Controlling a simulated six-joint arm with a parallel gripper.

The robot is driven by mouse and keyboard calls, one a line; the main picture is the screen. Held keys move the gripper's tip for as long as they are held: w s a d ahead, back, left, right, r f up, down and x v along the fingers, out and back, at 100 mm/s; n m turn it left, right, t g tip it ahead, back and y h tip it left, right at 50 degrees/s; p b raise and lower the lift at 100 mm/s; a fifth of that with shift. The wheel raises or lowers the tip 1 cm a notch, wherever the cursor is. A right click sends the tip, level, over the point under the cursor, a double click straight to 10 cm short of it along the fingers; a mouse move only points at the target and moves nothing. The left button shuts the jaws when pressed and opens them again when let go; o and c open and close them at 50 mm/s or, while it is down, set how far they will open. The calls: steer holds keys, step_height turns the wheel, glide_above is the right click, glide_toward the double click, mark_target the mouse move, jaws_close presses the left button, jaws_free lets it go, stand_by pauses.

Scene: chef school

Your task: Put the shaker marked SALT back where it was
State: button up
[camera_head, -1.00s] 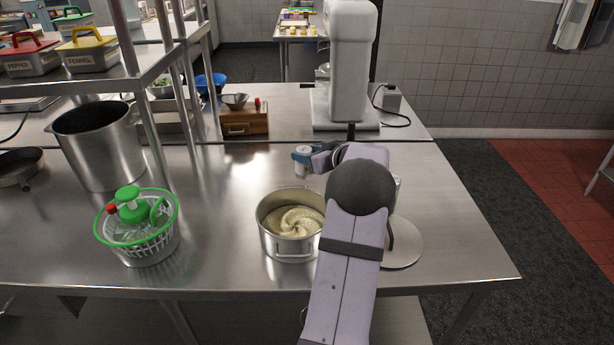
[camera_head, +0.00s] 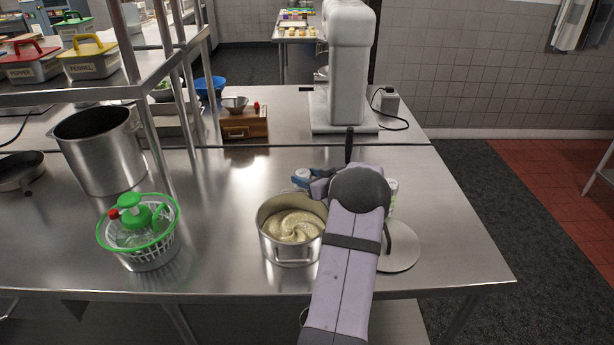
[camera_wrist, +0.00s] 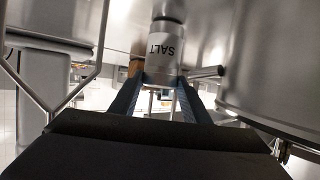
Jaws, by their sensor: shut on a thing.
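My gripper (camera_wrist: 160,92) is shut on the shaker marked SALT (camera_wrist: 167,45). The wrist view shows its white label with the lettering upside down, and blue fingers on either side of its metal part. In the head view my gripper (camera_head: 303,181) is just behind the pot's far rim, with a small pale part of the shaker (camera_head: 303,172) between its fingers. My arm hides much around it. I cannot tell whether the shaker touches the steel counter (camera_head: 225,215).
A steel pot (camera_head: 289,254) of pale creamy mix stands in front of my gripper. A partly hidden container (camera_head: 393,187) and a round metal plate (camera_head: 405,252) are right of my arm. A green-rimmed basket (camera_head: 150,258) stands left. A wooden box (camera_head: 244,128) is behind.

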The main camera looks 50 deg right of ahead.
steer(key=shift+f+b, duration=0.15)
steer(key=shift+b, duration=0.25)
steer(key=o, duration=1.2)
steer(key=shift+r+p, duration=0.2)
steer(key=shift+p, duration=0.2)
steer(key=b+v, duration=0.4)
steer(key=v, duration=0.8)
steer(key=shift+b, duration=0.3)
steer(key=shift+a, duration=0.1)
